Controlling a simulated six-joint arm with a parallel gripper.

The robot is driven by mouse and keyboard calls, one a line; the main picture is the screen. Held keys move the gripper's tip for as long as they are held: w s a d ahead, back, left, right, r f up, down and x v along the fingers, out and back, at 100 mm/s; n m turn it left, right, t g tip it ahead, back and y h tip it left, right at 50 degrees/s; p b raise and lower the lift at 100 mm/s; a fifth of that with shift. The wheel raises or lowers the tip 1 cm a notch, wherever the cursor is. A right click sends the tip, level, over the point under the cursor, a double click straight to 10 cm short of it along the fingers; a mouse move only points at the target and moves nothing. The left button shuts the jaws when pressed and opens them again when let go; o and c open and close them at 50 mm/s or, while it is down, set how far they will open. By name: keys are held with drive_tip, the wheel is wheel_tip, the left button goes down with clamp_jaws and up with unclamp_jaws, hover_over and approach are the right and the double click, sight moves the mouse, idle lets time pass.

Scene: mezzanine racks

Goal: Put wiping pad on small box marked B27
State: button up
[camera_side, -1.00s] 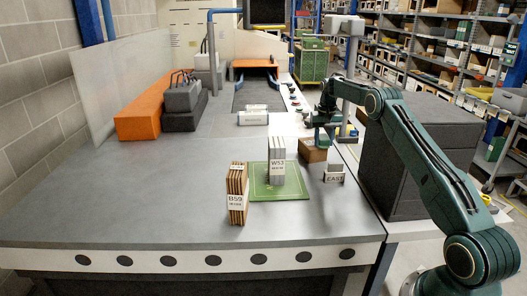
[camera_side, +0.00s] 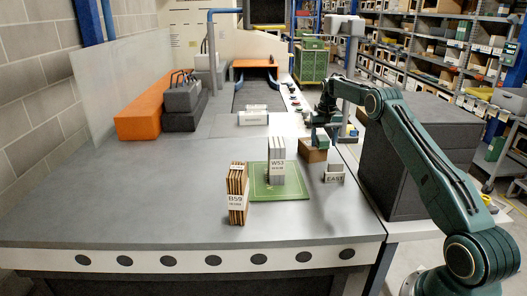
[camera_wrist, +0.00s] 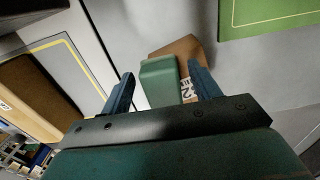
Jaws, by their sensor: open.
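A green pad-like block (camera_wrist: 159,82), which looks like the wiping pad, rests on top of a small brown box (camera_wrist: 183,50). In the side view the green block (camera_side: 319,143) sits on the brown box (camera_side: 313,155) at the right side of the table. The box carries a white label, partly hidden in the wrist view, and I cannot read it in full. My gripper (camera_wrist: 160,70) is open, with one finger on each side of the green block and gaps showing. In the side view my gripper (camera_side: 323,128) is right over the block.
A green mat (camera_side: 290,190) holds grey upright boards marked W53 (camera_side: 277,160). Brown boards marked B59 (camera_side: 237,195) stand left of it. A sign reading EAST (camera_side: 334,174) stands in front of the brown box. A dark cabinet (camera_side: 400,175) is to the right. The table's left front is clear.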

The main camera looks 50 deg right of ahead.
sight(324, 139)
drive_tip(key=shift+r, duration=3.75)
drive_tip(key=shift+r, duration=0.15)
